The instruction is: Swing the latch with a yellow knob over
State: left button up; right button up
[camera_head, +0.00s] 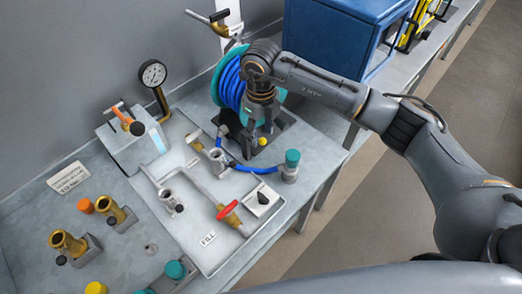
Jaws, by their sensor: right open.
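A small yellow knob (263,141) shows at the dark block under the blue hose reel. The rest of its latch is mostly hidden by the gripper. My right gripper (257,138) points down in front of the reel, with its fingers apart. Its fingertips are right by the yellow knob, and I cannot tell if they touch it. My left gripper is not in view.
The blue hose reel (231,84) stands close behind the right gripper. A teal-capped fitting (291,160), a red-handled valve (228,210) and a grey box with an orange handle (131,137) stand on the bench. A blue cabinet (335,30) is at the back.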

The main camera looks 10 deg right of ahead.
notch_tip(320, 180, up, 7)
jog(key=p, duration=0.3)
jog(key=shift+r, duration=0.2)
